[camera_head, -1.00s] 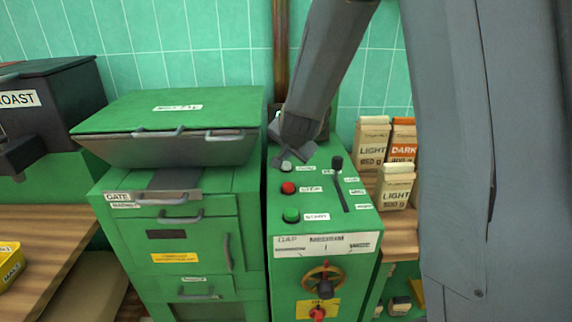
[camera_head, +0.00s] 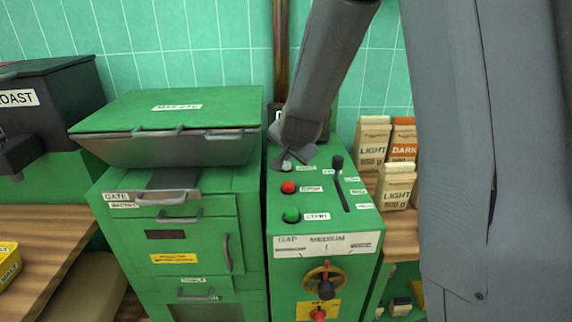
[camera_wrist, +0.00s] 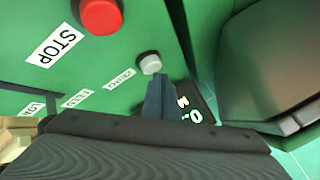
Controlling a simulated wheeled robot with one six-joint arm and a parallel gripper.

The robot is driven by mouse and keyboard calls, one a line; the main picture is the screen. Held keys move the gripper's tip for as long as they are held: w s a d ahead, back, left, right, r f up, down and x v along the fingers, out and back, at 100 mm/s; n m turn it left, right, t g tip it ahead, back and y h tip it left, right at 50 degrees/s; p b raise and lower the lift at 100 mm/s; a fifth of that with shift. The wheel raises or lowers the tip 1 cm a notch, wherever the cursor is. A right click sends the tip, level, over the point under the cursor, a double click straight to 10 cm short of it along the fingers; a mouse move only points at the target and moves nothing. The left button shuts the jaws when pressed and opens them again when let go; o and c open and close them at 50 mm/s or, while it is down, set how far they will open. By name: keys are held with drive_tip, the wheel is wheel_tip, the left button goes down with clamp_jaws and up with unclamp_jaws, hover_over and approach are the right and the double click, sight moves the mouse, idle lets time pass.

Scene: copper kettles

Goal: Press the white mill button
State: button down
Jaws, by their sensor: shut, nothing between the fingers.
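The white mill button (camera_head: 286,167) is on the top panel of the green mill (camera_head: 328,220), above the red and green buttons. In the wrist view the white button (camera_wrist: 150,64) stands in a dark collar beside a label that seems to read ZERO. My gripper (camera_head: 279,160) is shut and empty, its tips at the far edge of the button in the head view. In the wrist view the narrow fingertips (camera_wrist: 160,82) end right beside the button. I cannot tell whether they touch it. The button's cap is visible there.
The red STOP button (camera_wrist: 101,14) is close by; the green START button (camera_head: 291,215) is nearer the front. A black lever (camera_head: 338,163) stands to the right. A dark display (camera_wrist: 194,104) is beside my fingers. A green hopper (camera_head: 170,125) is left, coffee bags (camera_head: 373,140) right.

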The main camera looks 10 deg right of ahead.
sight(287, 166)
drive_tip(key=shift+f+b, duration=0.45)
drive_tip(key=shift+f, duration=0.05)
idle(0.4)
drive_tip(key=shift+r, duration=0.15)
drive_tip(key=shift+r+p, duration=0.8)
drive_tip(key=shift+p, duration=0.1)
drive_tip(key=shift+r, duration=0.1)
wheel_tip(287, 166, up, 5)
drive_tip(key=p, duration=0.5)
drive_tip(key=shift+s, duration=0.1)
idle(0.4)
